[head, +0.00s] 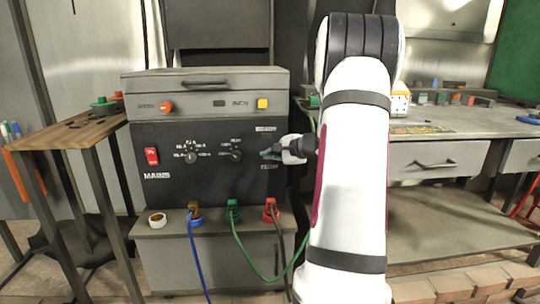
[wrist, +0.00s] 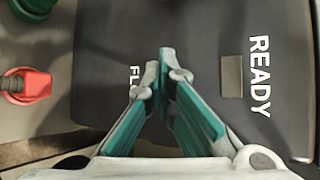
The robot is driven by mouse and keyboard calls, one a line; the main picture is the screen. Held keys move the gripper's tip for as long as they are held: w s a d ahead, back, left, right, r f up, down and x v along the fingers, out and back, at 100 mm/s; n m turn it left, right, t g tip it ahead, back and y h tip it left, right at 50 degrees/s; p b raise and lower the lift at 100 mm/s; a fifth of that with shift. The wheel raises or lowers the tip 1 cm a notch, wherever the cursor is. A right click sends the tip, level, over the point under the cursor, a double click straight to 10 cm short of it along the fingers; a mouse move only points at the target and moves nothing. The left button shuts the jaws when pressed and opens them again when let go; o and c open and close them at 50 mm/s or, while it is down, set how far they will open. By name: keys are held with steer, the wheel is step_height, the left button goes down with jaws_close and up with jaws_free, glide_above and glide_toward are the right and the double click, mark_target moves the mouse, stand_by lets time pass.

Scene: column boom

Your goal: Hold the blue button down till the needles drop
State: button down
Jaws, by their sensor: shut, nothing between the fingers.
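My gripper (head: 265,154) is shut, with its teal fingertips close to the right part of the black front panel (head: 212,186) of the grey machine. The wrist view shows the fingertips (wrist: 165,58) together over the panel, between the letters "FL" and the word "READY" (wrist: 260,76). Whether they touch the panel I cannot tell. I see no blue button; the fingers may hide it. I make out no needles in either view. A small dull rectangle (wrist: 232,76) sits beside "READY".
The panel carries a red switch (head: 152,156) and two black knobs (head: 191,156). Blue, green and black cables hang from coloured plugs (head: 233,212) below. A wooden-topped stand (head: 70,131) is at the left, a workbench (head: 450,130) at the right.

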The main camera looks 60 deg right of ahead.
steer(key=shift+s+a, duration=0.1)
steer(key=shift+s+a+b, duration=0.5)
steer(key=shift+a+b, duration=0.1)
steer(key=shift+b, duration=0.05)
steer(key=shift+s+a+b, duration=1.5)
steer(key=shift+s+a, duration=0.15)
steer(key=shift+a, duration=0.25)
